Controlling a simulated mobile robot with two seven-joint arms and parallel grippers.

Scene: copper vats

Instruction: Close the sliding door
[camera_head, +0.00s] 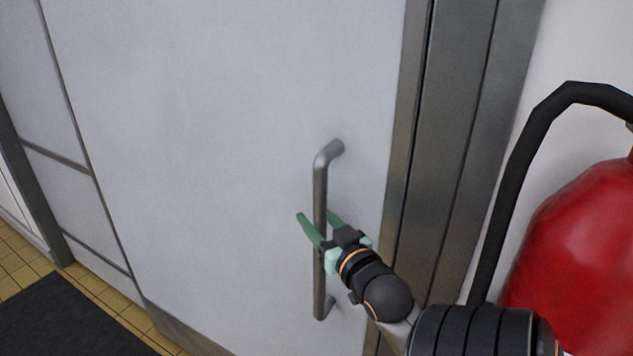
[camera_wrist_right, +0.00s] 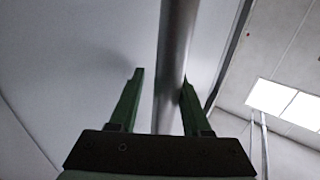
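The sliding door (camera_head: 200,130) is a large pale grey panel filling most of the head view. Its right edge lies along a steel frame (camera_head: 465,130); I cannot tell whether a gap is left there. A vertical metal bar handle (camera_head: 320,185) stands out from the door near that edge. My right gripper (camera_head: 315,216) has its green fingers on either side of the bar, at about mid-height. In the right wrist view the handle (camera_wrist_right: 174,60) passes between the open fingers (camera_wrist_right: 162,78), close to the right finger and apart from the left. My left gripper is not in view.
A red fire extinguisher (camera_head: 580,260) with a black hose (camera_head: 510,200) is at the right, close beside my right arm. A dark mat (camera_head: 65,320) lies on yellow floor tiles (camera_head: 25,265) at lower left.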

